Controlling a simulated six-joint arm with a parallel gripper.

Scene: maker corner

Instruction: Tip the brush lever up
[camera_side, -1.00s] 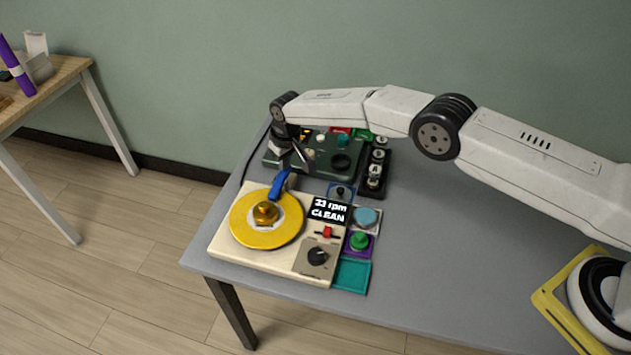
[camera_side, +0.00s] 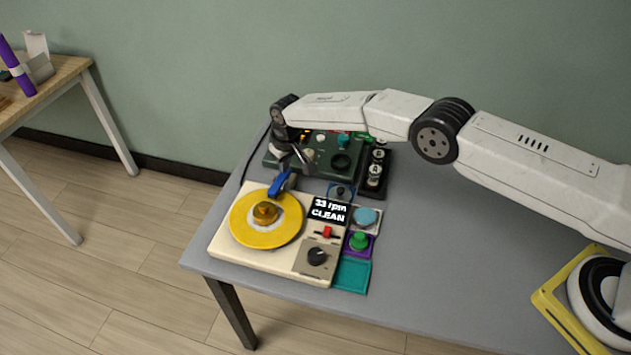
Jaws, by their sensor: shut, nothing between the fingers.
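The brush lever (camera_side: 280,183) is a blue bar at the back edge of the cream record-cleaning machine (camera_side: 225,252). It slants over the rim of the yellow disc (camera_side: 262,236), which has a gold knob at its centre. My gripper (camera_side: 296,165) points down just behind and above the lever's upper end. It is shut and empty. The fingertips are small and dark here, and I cannot tell whether they touch the lever. The machine's display (camera_side: 328,210) reads "33 rpm CLEAN".
A dark green panel with knobs (camera_side: 335,160) stands right behind my gripper. A black strip of round buttons (camera_side: 376,172) is to its right. Small coloured control tiles (camera_side: 352,275) line the machine's right side.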

